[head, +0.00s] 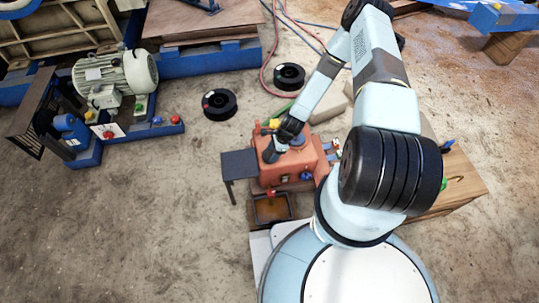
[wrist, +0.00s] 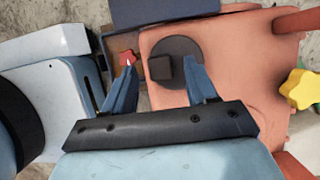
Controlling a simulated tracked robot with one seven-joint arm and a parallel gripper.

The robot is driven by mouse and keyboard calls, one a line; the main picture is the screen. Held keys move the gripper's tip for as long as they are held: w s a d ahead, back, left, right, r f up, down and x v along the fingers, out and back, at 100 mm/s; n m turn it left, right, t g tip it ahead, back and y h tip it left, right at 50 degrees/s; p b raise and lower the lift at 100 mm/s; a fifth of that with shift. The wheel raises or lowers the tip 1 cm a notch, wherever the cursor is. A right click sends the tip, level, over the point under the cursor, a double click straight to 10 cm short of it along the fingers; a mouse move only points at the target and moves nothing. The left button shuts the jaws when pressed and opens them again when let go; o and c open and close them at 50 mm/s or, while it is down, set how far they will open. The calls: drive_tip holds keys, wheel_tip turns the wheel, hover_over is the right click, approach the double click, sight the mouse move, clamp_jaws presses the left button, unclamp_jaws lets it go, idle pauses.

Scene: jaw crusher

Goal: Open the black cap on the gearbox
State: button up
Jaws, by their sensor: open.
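The orange gearbox (head: 301,165) stands on the floor in front of my base in the head view; its top fills the right of the wrist view (wrist: 245,75). The black cap (wrist: 178,47) is a dark round disc with a square block on top, near the gearbox's edge. My gripper (wrist: 160,68) is open, with its blue fingers apart and the square block showing between them. The right finger overlaps the disc. I cannot tell whether the fingers touch the cap. In the head view, my gripper (head: 271,153) hides the cap.
A yellow knob (wrist: 302,88) sits on the gearbox to the right of the cap, and a red knob (wrist: 127,58) is to its left. A dark plate (head: 239,164) and a tray (head: 272,209) adjoin the gearbox.

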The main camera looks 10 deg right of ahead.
drive_tip(key=shift+x, duration=1)
drive_tip(key=shift+c, duration=0.3)
drive_tip(key=shift+r, duration=0.1)
clamp_jaws()
